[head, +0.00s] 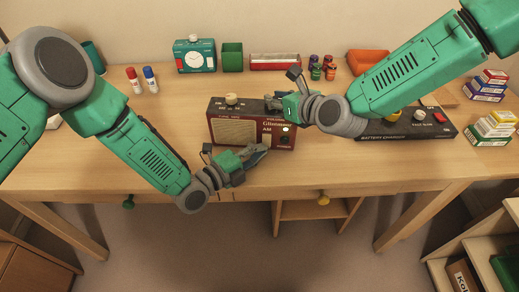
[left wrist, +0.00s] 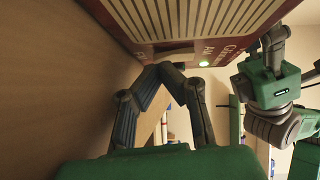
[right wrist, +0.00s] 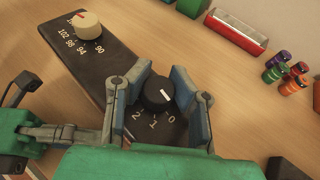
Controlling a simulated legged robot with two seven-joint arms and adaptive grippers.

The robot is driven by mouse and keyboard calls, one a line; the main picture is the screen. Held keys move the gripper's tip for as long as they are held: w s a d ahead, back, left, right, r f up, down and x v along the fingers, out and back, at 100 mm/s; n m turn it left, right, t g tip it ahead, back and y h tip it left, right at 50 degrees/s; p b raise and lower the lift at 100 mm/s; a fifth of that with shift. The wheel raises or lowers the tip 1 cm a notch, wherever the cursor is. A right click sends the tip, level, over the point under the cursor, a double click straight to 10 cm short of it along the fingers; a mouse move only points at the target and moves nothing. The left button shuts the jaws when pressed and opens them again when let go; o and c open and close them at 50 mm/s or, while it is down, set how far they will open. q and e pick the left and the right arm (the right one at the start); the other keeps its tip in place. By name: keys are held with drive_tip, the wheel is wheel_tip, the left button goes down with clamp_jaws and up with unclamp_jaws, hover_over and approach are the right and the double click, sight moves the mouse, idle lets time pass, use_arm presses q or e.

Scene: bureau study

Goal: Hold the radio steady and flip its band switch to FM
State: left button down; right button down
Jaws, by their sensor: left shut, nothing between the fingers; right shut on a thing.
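The dark red radio (head: 245,140) stands on the desk, its cream grille and lettering facing me. Its top shows in the right wrist view, with a cream tuning knob (right wrist: 87,25) and a black knob (right wrist: 157,93) numbered 0 to 2. My right gripper (right wrist: 160,90) is shut on the radio's right end, one finger on each side, the black knob between them. My left gripper (head: 262,148) is shut and empty, low before the radio's front. In the left wrist view its fingertips (left wrist: 165,72) are close to the front panel, near a lit lamp (left wrist: 204,64). The band switch's position is unclear; contact cannot be told.
A black battery charger (head: 405,128) lies right of the radio. Small boxes are stacked at far right. The desk's front left is clear.

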drive_tip(key=shift+s+a+f, duration=0.1)
drive_tip(key=shift+s+f, duration=0.15)
drive_tip(key=shift+f, duration=0.05)
use_arm(q)
drive_tip(key=shift+w+f+t, duration=0.15)
drive_tip(key=shift+w+t, duration=0.05)
drive_tip(key=shift+t, duration=0.1)
drive_tip(key=v, duration=1.2)
use_arm(e)
drive_tip(key=shift+f, duration=0.1)
drive_tip(key=c, duration=1.4)
unclamp_jaws()
drive_tip(key=shift+c, duration=0.2)
use_arm(q)
drive_tip(key=shift+a, duration=0.15)
use_arm(e)
drive_tip(key=shift+o, duration=0.5)
drive_tip(key=shift+a, duration=0.1)
